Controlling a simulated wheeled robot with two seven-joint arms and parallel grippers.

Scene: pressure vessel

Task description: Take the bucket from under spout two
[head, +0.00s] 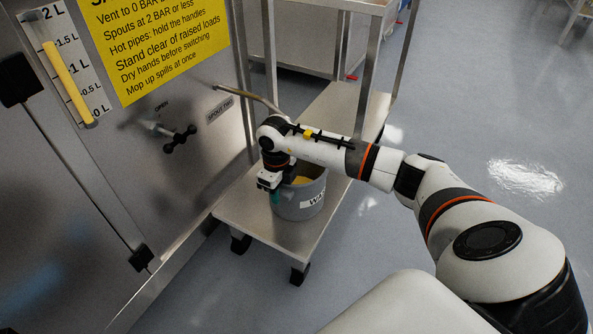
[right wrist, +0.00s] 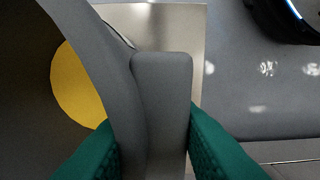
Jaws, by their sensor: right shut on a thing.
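The grey bucket (head: 305,187), with a white label partly reading "WA", stands upright on a low metal cart (head: 262,228). Yellow liquid (right wrist: 78,88) shows inside it in the right wrist view. My right gripper (head: 270,192) is at the bucket's left side. In the right wrist view its teal fingers (right wrist: 158,148) are shut on a grey grip piece (right wrist: 163,85) at the bucket's edge. Spout two (head: 240,92) juts from the steel panel beside its "SPOUT TWO" label; its outer end is hidden behind my right arm. My left gripper is out of view.
A black valve handle (head: 180,139) sticks out of the panel, left of the spout, below an "OPEN" mark. A litre gauge (head: 67,68) and yellow sign (head: 155,45) are on the panel. Cart posts (head: 367,70) rise behind my arm. Open floor (head: 420,110) lies to the right.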

